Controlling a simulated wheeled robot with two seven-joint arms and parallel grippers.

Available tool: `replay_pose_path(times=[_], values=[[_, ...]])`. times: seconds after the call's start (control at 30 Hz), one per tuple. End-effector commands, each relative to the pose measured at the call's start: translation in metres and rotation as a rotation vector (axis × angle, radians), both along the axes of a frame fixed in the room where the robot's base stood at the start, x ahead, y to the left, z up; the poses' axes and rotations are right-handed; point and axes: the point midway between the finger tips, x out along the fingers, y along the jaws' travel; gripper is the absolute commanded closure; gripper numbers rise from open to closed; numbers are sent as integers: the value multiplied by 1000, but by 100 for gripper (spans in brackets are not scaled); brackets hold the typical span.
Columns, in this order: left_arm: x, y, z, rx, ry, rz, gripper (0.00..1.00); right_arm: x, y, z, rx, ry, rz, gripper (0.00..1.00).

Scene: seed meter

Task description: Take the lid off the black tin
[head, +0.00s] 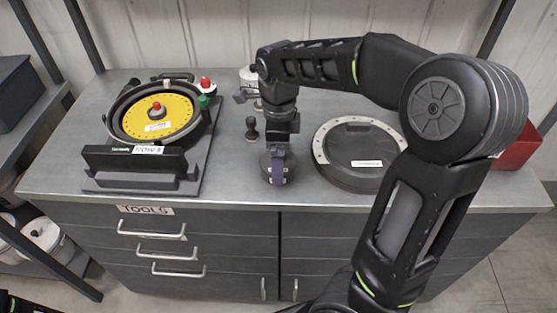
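My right arm reaches in from the lower right, bends over the bench and points its gripper (277,172) down at the bench's front middle. A small round dark thing (266,164), which looks like the black tin, is at the fingers. The gripper and arm partly hide it, and I cannot make out its lid separately. A purple patch shows at the fingers. I cannot tell whether the fingers are shut on the tin or only around it. My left gripper is not in view.
A yellow seed disc (157,127) sits in a round black housing on the left, behind a black block labelled ROW 3 (134,161). A small dark knobbed piece (252,130) stands behind the tin. A large dark round cover (345,176) lies right. A red bin (517,150) is far right.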

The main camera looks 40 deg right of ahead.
Motion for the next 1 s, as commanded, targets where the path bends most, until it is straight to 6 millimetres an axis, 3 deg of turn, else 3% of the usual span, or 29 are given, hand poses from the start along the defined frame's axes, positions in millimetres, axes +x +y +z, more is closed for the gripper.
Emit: replay_pose_path(times=[0.37, 1.0], values=[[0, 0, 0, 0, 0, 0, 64, 0, 0, 0, 0, 0, 0, 1], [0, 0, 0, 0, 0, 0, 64, 0, 0, 0, 0, 0, 0, 53]])
